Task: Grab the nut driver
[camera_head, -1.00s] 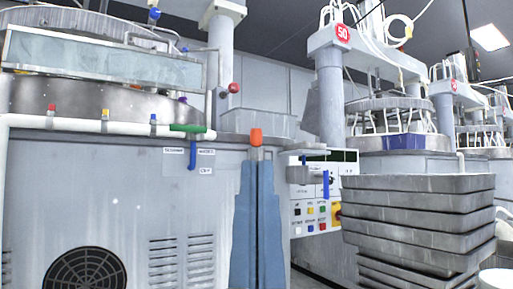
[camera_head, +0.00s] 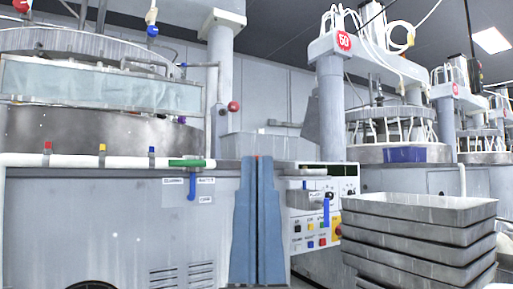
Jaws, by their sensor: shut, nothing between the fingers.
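The two long blue-grey fingers of my gripper (camera_head: 257,160) stand side by side at the lower middle and point away from me. They are pressed together with only a thin dark line between them and hold nothing. A tiny orange-red bit (camera_head: 257,157) shows right at the fingertips, in front of the grey machine edge. Too little of it shows to tell whether it is the nut driver. I cannot make out a nut driver anywhere else in this view.
A large grey polishing machine (camera_head: 105,225) with a white pipe (camera_head: 85,160) and green valve (camera_head: 187,163) fills the left. A control panel (camera_head: 312,225) stands just right of my fingers. Stacked grey bins (camera_head: 410,228) stand at the lower right. Another platen machine (camera_head: 331,110) is behind.

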